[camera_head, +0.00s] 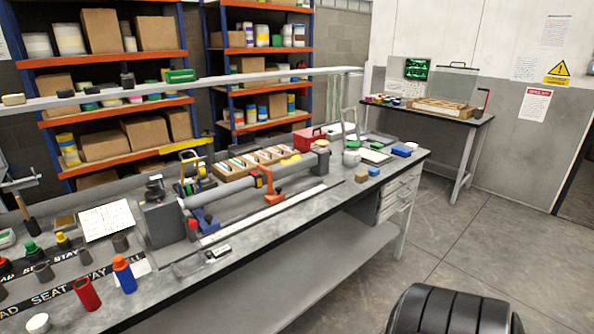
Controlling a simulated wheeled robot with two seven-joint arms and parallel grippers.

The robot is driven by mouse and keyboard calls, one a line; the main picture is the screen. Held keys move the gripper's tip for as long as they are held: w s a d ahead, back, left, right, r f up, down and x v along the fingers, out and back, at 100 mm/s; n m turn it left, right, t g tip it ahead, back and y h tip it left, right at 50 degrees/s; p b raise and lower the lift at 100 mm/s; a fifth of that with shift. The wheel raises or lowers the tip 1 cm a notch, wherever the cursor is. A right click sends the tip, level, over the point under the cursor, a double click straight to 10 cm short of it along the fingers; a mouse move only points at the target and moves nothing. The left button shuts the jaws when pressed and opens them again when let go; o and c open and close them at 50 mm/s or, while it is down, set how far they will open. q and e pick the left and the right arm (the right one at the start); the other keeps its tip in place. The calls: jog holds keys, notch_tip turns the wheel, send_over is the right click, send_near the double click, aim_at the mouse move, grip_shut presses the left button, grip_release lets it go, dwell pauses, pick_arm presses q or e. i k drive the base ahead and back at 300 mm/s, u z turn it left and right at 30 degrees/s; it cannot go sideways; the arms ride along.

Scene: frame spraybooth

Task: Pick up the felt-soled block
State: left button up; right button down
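I cannot tell for sure which thing is the felt-soled block. A small tan block with a dark edge (14,99) lies at the far left end of the raised shelf above the bench. A small black-and-white piece (220,251) lies near the bench's front edge, too small to make out. Neither of my grippers can be made out in the head view, and nothing is seen held.
A side table (440,112) stands behind. The floor at right (510,250) is clear.

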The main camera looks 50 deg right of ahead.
aim_at(362, 177)
jog(key=z, duration=2.15)
